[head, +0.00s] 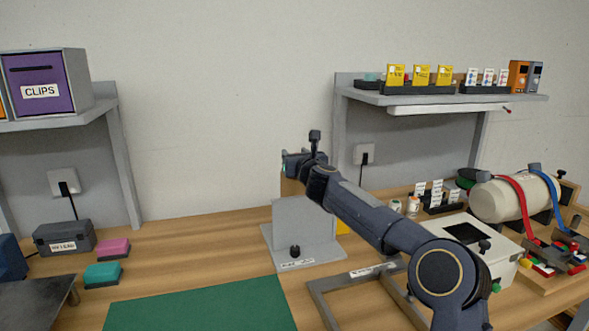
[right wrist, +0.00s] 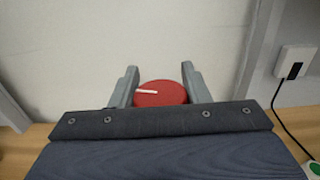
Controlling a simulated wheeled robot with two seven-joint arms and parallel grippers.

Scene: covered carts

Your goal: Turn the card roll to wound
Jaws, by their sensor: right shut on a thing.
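A red round knob (right wrist: 165,98) with a white line shows in the right wrist view. The line runs from near its middle toward the left. My right gripper (right wrist: 160,88) has a finger on each side of the knob and is shut on it. In the head view the right gripper (head: 292,163) is at the top of a grey stand (head: 303,226), over a brown upright part (head: 291,187). The red knob is hidden there. I take this stand to be the card roll's; its front label is too small to read. My left gripper is not in view.
A black knob (head: 295,251) stands on the stand's base. A green mat (head: 205,305) lies in front. Pink (head: 114,248) and teal (head: 103,274) blocks lie left. A white box (head: 468,250) and a cream cylinder (head: 497,199) stand right. A shelf (head: 440,97) overhangs behind.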

